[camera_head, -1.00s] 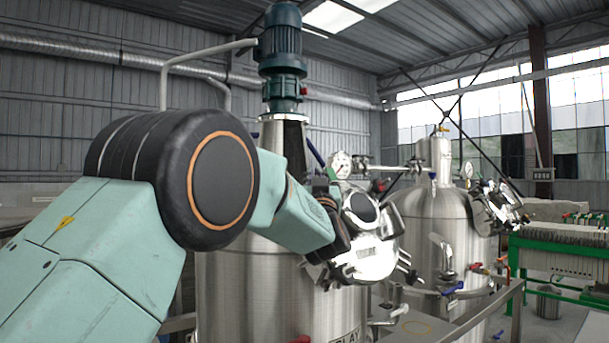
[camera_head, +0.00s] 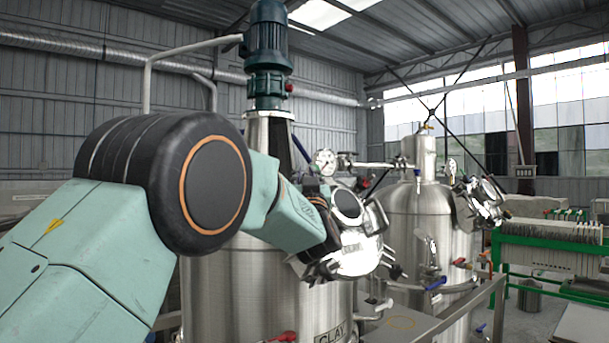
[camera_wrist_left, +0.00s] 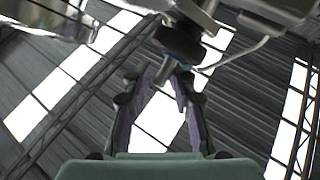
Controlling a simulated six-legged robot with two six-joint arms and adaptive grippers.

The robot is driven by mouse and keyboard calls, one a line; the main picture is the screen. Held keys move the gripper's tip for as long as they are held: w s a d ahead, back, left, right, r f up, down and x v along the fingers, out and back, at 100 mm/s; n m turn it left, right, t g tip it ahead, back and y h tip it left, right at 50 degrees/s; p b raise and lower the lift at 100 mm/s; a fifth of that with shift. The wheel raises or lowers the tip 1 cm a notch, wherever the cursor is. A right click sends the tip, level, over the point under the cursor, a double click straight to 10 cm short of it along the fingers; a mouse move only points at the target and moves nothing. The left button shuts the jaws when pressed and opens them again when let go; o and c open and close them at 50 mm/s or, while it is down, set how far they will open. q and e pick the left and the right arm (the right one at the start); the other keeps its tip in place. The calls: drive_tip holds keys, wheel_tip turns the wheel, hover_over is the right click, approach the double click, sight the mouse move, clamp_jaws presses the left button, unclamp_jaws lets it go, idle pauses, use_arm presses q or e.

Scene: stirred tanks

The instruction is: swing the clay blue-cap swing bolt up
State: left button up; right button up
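The clay tank (camera_head: 235,300) is a steel vessel left of centre, with a CLAY label (camera_head: 331,337) low on it. Its shiny manway lid (camera_head: 360,258) faces right, with several swing-bolt parts around its rim. I cannot make out contact. My right gripper is not shown.
A blue-green motor (camera_head: 268,50) tops the clay tank. A gauge (camera_head: 324,161) and pipework stand behind the lid. A second steel tank (camera_head: 405,225) is to the right. A green-framed filter press (camera_head: 545,250) stands at far right.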

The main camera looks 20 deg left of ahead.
use_arm(q)
drive_tip(key=shift+a+f, duration=0.25)
drive_tip(key=shift+f, duration=0.35)
drive_tip(key=shift+s+d+f, duration=0.1)
drive_tip(key=shift+d+f, duration=0.05)
drive_tip(key=shift+d, duration=0.05)
drive_tip(key=shift+s+r+v, duration=0.1)
drive_tip(key=shift+r+v, duration=0.1)
drive_tip(key=shift+v, duration=0.95)
drive_tip(key=shift+s+r+v, duration=0.1)
drive_tip(key=shift+r+v, duration=0.05)
drive_tip(key=shift+v, duration=1)
drive_tip(key=shift+s+r+v, duration=0.1)
drive_tip(key=shift+r+v, duration=0.1)
drive_tip(key=shift+v, duration=0.95)
drive_tip(key=shift+w+a, duration=0.1)
drive_tip(key=shift+a, duration=0.05)
